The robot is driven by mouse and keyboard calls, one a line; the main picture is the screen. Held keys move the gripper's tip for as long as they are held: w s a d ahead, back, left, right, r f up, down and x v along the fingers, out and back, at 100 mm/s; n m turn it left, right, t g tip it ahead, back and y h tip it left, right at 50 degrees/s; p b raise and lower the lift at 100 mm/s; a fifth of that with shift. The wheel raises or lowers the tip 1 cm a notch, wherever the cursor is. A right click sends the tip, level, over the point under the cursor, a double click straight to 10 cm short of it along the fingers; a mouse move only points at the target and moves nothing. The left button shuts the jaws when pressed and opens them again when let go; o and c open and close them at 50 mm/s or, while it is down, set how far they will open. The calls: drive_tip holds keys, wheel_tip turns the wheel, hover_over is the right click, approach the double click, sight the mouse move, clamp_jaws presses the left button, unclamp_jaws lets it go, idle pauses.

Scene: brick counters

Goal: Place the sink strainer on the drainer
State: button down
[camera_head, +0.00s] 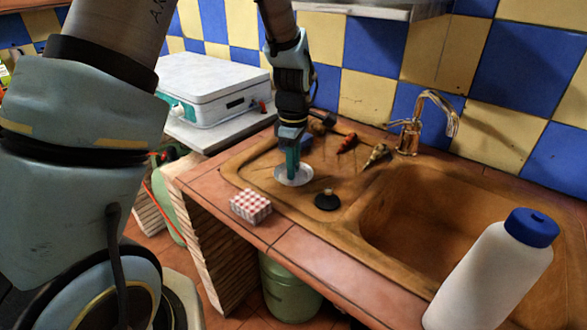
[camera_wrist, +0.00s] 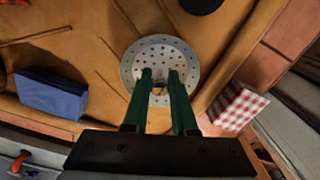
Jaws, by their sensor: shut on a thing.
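The sink strainer (camera_head: 293,176) is a round, pale metal disc with small holes. It is at the left part of the brown drainer (camera_head: 258,158), beside the sink basin. My gripper (camera_head: 292,172) points down at it, and its green fingers are shut on the strainer's middle. In the wrist view the strainer (camera_wrist: 158,60) lies under the fingertips (camera_wrist: 160,85), flat over the drainer surface (camera_wrist: 90,45). I cannot tell whether the strainer touches the drainer or hangs just above it.
A black plug (camera_head: 327,200) and a red-checked box (camera_head: 250,206) are close to the strainer. A blue item (camera_wrist: 50,92) lies on the drainer. The sink basin (camera_head: 430,225), tap (camera_head: 410,135) and white bottle (camera_head: 490,275) are to the right. A white case (camera_head: 213,88) stands behind left.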

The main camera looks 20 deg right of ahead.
drive_tip(key=shift+f, duration=0.85)
drive_tip(key=shift+f, duration=0.15)
drive_tip(key=c, duration=0.7)
unclamp_jaws()
